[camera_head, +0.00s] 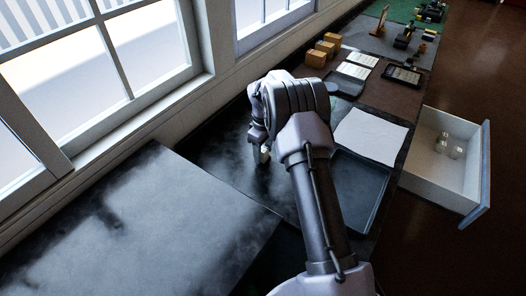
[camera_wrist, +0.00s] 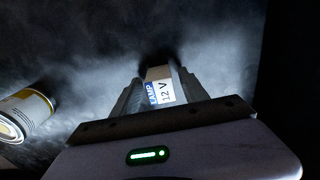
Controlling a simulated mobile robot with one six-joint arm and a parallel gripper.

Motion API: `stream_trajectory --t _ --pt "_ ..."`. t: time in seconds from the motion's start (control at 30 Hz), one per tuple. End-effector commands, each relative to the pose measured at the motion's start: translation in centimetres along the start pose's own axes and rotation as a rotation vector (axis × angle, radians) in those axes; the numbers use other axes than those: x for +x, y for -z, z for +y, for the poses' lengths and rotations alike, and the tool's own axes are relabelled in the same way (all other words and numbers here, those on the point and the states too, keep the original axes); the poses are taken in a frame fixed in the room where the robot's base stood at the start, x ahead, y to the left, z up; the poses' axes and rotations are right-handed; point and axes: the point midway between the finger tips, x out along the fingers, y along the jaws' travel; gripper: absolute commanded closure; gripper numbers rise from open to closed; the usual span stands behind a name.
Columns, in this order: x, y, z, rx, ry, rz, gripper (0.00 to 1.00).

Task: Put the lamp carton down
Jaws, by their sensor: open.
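The lamp carton (camera_wrist: 160,85) is a small box with a white and blue label reading "12 V" and part of "LAMP". In the wrist view it is between the two fingers of my gripper (camera_wrist: 158,78), which is open. Its lower part is hidden by my gripper's body. The dark, mottled surface (camera_wrist: 80,50) lies behind it. In the head view my gripper (camera_head: 260,152) points down at the dark counter (camera_head: 215,150), left of the tray. A small pale patch shows at its tip; I cannot tell whether it is the carton.
A can with a yellow and white label (camera_wrist: 27,112) is left of my gripper in the wrist view. A dark tray (camera_head: 375,215), a white cloth (camera_head: 368,135), several tan boxes (camera_head: 316,58) and an open drawer (camera_head: 428,180) holding pale round things are to the right or behind.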

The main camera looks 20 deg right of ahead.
Motion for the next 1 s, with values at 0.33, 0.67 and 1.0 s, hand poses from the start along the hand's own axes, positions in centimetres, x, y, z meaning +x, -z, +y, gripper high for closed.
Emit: stream_trajectory --t 0.33,0.67,1.0 --pt "-8.8 0.1 0.1 0.0 -0.003 0.002 0.48" --pt "-16.1 -0.1 -1.5 0.054 -0.017 0.035 0.48" --pt "-34.5 -10.9 -21.8 0.598 -0.007 0.364 0.48"
